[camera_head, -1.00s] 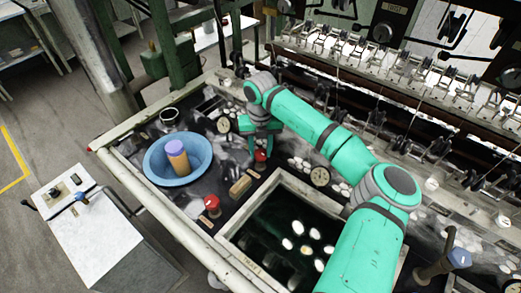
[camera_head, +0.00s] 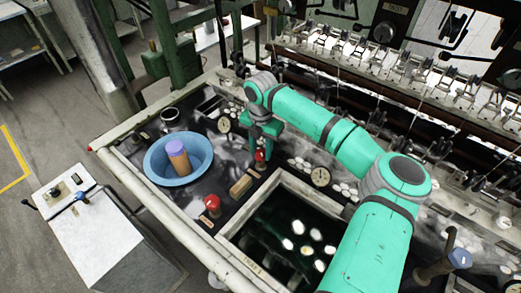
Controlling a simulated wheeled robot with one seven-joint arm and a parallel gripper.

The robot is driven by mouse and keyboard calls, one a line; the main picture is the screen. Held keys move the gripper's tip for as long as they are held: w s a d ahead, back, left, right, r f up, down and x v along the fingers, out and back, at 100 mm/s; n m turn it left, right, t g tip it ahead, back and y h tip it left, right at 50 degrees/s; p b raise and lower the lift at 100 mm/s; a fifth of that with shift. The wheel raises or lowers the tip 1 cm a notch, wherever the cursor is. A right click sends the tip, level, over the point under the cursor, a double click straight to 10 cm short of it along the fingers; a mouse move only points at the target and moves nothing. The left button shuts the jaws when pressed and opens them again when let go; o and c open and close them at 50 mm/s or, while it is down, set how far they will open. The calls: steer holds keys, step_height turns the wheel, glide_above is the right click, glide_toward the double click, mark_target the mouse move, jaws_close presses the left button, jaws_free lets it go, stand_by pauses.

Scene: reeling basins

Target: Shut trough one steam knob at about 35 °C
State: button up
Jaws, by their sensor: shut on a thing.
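Trough one (camera_head: 252,265) is the square basin of dark water with several pale cocoons, its rim lettered at the front. A red knob (camera_head: 260,157) stands behind its back left corner. My gripper (camera_head: 262,146) reaches down onto this knob from above and is shut on it; the fingers partly hide it. A second red knob (camera_head: 212,203) stands free to the left of the trough. A round dial (camera_head: 320,177) sits at the trough's back edge; its reading is too small to tell. I cannot read which knob is for steam.
A blue bowl (camera_head: 160,178) holding an orange and purple cylinder stands at the left. A wooden block (camera_head: 240,186) lies between the knobs. Another dial (camera_head: 224,125) is farther back. The reeling machinery (camera_head: 400,75) runs along the back right.

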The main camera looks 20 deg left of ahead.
mark_target(261, 153)
steer(key=shift+w+m, duration=0.1)
steer(key=shift+m, duration=1.1)
steer(key=o, duration=1.1)
steer(key=shift+c, duration=0.2)
step_height(261, 153, up, 11)
